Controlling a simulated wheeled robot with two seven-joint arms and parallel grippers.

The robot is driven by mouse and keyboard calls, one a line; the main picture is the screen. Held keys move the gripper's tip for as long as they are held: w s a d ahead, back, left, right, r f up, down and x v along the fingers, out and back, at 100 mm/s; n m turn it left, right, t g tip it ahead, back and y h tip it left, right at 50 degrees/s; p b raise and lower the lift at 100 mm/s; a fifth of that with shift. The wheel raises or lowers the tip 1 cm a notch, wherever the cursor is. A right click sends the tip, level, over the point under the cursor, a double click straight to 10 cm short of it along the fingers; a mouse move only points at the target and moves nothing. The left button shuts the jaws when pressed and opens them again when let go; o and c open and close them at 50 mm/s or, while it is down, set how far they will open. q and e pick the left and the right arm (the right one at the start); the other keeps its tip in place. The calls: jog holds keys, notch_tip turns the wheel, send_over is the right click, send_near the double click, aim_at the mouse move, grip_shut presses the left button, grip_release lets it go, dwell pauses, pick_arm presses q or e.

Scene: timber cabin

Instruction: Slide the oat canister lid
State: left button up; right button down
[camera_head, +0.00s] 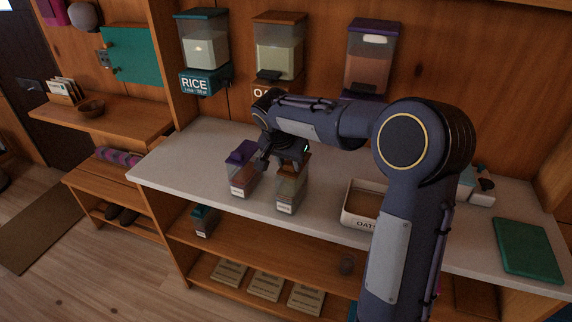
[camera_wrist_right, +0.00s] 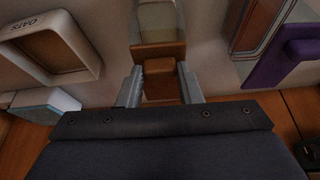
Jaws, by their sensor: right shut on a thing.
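A clear canister (camera_head: 291,190) with an orange-brown lid stands upright on the pale counter. Its small front label is too small to read. My right gripper (camera_head: 284,163) is over its top. In the right wrist view, the fingers are shut on the raised brown block of the lid (camera_wrist_right: 159,84), one finger on each side. The lid is seen from above, and part of the clear body shows beyond it. Whether the lid has slid at all is hard to tell. My left gripper is not in view.
A purple-lidded canister (camera_head: 241,175) stands close to the left of the held one. An OATS tray (camera_head: 357,222) is to the right, with a green board (camera_head: 527,250) farther right. Wall dispensers, one marked RICE (camera_head: 205,82), hang behind. The counter's left end is clear.

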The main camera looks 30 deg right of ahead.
jog(key=w+d, duration=0.1)
jog(key=d, duration=0.1)
jog(key=w+d, duration=0.2)
jog(key=shift+p, duration=0.35)
jog(key=c, duration=1)
grip_release()
jog(key=v, duration=0.8)
jog(key=shift+b, duration=0.35)
jog(key=shift+f, duration=0.1)
jog(key=s+a+n+t+y, duration=0.1)
jog(key=s+a+n+y, duration=0.1)
jog(key=s, duration=0.6)
jog(key=s+a+n+y, duration=0.2)
jog(key=s+n, duration=0.1)
jog(key=s, duration=0.5)
jog(key=s+a+f+n+t+y, duration=0.1)
jog(key=s+a+f+n, duration=0.1)
jog(key=s+a, duration=0.3)
jog(key=s+a+f+n+t+y, duration=0.1)
jog(key=s+a+f, duration=0.3)
jog(key=s, duration=0.6)
jog(key=shift+a+f+n+y, duration=0.4)
jog(key=shift+f+n+y, duration=0.2)
jog(key=shift+f+y, duration=0.15)
